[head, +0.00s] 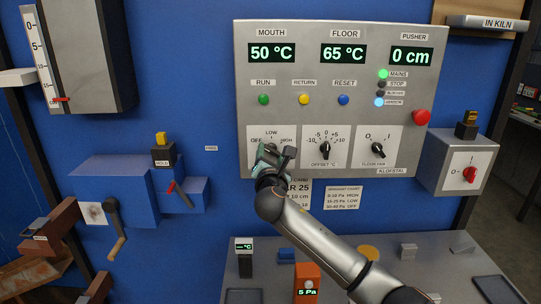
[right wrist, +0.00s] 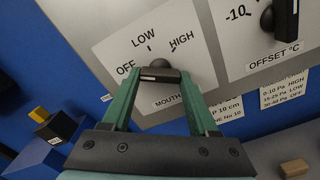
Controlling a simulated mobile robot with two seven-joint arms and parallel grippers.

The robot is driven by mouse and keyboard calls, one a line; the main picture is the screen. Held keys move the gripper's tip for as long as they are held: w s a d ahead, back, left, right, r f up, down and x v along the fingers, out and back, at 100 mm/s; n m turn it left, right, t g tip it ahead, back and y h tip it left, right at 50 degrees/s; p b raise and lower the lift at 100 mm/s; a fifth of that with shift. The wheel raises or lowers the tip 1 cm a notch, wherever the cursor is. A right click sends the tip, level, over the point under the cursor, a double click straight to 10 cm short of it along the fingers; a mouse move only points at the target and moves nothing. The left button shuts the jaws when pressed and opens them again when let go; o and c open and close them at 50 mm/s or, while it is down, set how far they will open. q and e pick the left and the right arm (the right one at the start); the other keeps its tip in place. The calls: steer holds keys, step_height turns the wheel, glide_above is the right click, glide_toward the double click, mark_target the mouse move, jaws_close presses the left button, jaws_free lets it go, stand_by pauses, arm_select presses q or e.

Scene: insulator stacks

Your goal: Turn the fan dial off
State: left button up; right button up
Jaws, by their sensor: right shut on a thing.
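The fan dial (right wrist: 160,74) is a black knob on a white plate marked OFF, LOW and HIGH, at the lower left of the grey control panel (head: 330,80). Its label reads MOUTH and is partly covered. My right gripper (right wrist: 158,78) has its two green fingers on either side of the knob and is shut on it. In the head view, my right gripper (head: 272,154) covers most of the dial. The knob's bar lies roughly across the picture in the wrist view; I cannot tell which mark it points to. My left gripper is not in view.
Right of the dial are the OFFSET dial (head: 326,149) and the FLOOR FAN dial (head: 376,148). RUN, RETURN and RESET buttons sit above. A red button (head: 421,117) is at the panel's right. A bench (head: 345,264) with small items lies below.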

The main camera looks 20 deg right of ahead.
steer(key=shift+n, duration=0.3)
stand_by(0.4)
steer(key=o, duration=1.4)
steer(key=shift+s, duration=0.1)
steer(key=b+v, duration=0.1)
steer(key=v, duration=1.1)
steer(key=shift+s+b, duration=0.15)
steer(key=shift+b, duration=0.15)
